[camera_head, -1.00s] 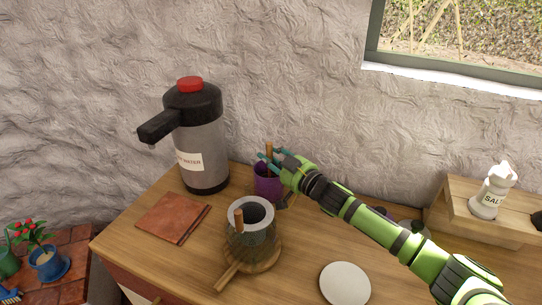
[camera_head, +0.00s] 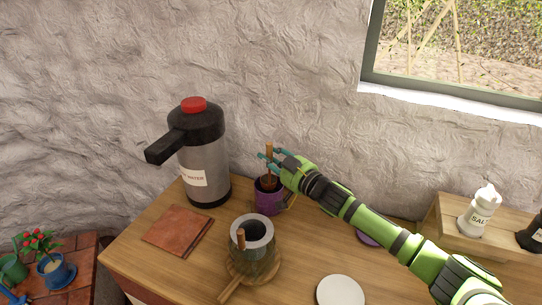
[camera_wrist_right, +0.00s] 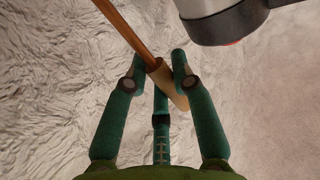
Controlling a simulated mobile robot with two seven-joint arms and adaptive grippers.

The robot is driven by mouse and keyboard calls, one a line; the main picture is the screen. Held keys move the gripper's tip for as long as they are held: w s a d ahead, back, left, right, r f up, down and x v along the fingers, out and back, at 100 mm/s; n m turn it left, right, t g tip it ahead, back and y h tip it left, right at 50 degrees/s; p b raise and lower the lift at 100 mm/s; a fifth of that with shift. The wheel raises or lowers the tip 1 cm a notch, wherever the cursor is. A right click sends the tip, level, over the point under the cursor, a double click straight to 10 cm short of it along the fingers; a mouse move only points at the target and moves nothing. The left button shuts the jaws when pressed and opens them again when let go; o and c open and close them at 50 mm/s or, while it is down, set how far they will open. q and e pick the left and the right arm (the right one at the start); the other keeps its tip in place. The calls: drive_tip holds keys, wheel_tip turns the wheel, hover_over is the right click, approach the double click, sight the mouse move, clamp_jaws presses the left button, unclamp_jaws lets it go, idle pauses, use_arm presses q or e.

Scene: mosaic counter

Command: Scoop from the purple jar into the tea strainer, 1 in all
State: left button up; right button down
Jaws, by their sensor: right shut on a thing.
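The purple jar (camera_head: 268,200) stands open on the wooden counter, with dark brown at its mouth. My right gripper (camera_head: 270,162) is above the jar and shut on the wooden handle of a scoop (camera_head: 269,149). In the right wrist view the fingers (camera_wrist_right: 160,78) pinch the wooden scoop handle (camera_wrist_right: 133,38). The scoop's lower end is at the jar's mouth; its bowl and load cannot be made out. A grey-rimmed pot (camera_head: 254,262) with an upright wooden handle (camera_head: 240,239) stands left of the jar and nearer; this seems to hold the tea strainer. My left gripper is out of view.
A hot-water dispenser (camera_head: 205,160) stands behind left of the jar. A brown tile (camera_head: 177,231) lies in front of it. The pot sits on a round wooden board (camera_head: 231,288). A white disc (camera_head: 340,293) lies front right. A purple disc (camera_head: 368,239) lies partly behind my right arm.

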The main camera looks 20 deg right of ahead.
sight(271, 142)
drive_tip(key=shift+r+p, duration=1.9)
drive_tip(key=shift+r, duration=0.35)
drive_tip(key=shift+f, duration=0.1)
